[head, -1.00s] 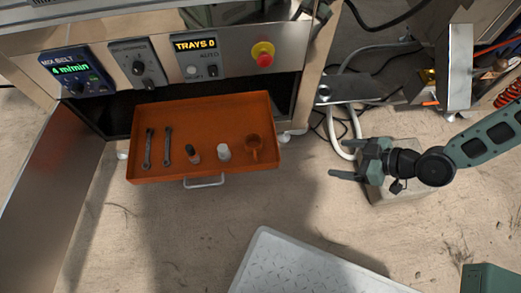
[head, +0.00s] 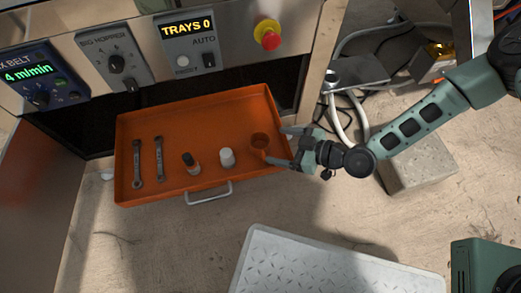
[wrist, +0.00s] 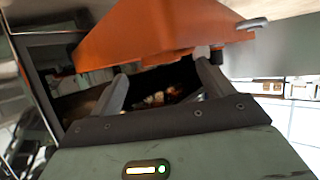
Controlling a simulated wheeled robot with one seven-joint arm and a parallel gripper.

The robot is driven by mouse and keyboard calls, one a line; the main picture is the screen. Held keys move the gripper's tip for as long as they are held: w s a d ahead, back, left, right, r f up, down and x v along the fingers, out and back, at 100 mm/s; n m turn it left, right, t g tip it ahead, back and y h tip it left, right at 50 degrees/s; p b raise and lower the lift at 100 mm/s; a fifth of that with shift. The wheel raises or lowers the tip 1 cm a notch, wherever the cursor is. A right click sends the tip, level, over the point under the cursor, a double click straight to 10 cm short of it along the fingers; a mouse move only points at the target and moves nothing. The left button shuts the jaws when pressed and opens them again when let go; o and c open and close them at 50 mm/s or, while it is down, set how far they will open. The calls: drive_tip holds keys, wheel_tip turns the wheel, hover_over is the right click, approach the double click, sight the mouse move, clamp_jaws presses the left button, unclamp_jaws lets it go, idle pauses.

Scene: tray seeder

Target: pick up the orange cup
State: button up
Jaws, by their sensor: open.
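The orange cup (head: 260,140) sits at the right end of the orange tray drawer (head: 215,110) in the head view. My gripper (head: 277,145) is open and reaches in from the right. Its fingertips show at the cup's right side, one above and one below it in the picture. I cannot tell whether they touch the cup or how high they are over it. In the wrist view my open fingers (wrist: 163,84) have nothing visibly held between them, and orange surface (wrist: 140,35) fills the area beyond. I cannot pick out the cup there for certain.
The drawer also holds a white cup-like item (head: 227,158), a dark-capped bottle (head: 190,163) and two wrenches (head: 137,165). A control panel (head: 115,62) stands behind. A concrete block (head: 420,165) and cables lie right; a grey textured plate (head: 300,265) lies in front.

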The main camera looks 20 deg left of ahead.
sight(251, 139)
drive_tip(key=shift+r+b+x, duration=0.2)
drive_tip(key=shift+b+x, duration=1.35)
drive_tip(key=shift+x, duration=1.5)
drive_tip(key=shift+a, duration=0.1)
drive_tip(key=c, duration=1.1)
